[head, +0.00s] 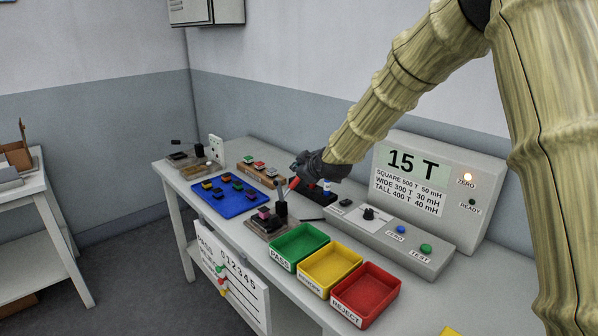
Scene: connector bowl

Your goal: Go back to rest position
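My arm comes in from the upper right, and my dark gripper (293,184) hangs over the back middle of the workbench (455,293).
Green PASS (299,244), yellow (330,268) and red REJECT (366,291) bins line the front edge. A blue mat (232,208) with several small parts lies left. A tester reading 15 T (412,160) stands at the back right. A side table (30,190) is far left.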

